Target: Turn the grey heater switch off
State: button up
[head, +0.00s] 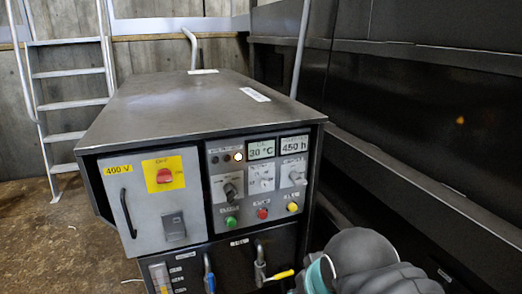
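The control panel (258,183) is on the front of a grey metal cabinet. Small switches on a white plate (261,179) sit in the middle, and another pale grey switch (294,174) is on the right. Labels are too small to read, so I cannot tell which one is the heater switch or how it is set. Part of my arm shows at the lower right, below and right of the panel; my gripper's fingers are not in view.
Green (231,222), red (262,213) and yellow (292,207) buttons line the panel's lower edge. Left is a 400 V door (146,205) with a red rotary switch (164,175). Levers with blue (210,281) and yellow (280,275) handles stick out below. A dark wall stands close on the right.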

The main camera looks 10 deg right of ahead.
aim_at(298, 181)
jog(key=z, duration=1.65)
jog(key=k, duration=1.05)
jog(key=u, duration=1.85)
jog(key=i, duration=0.5)
jog(key=z, duration=0.05)
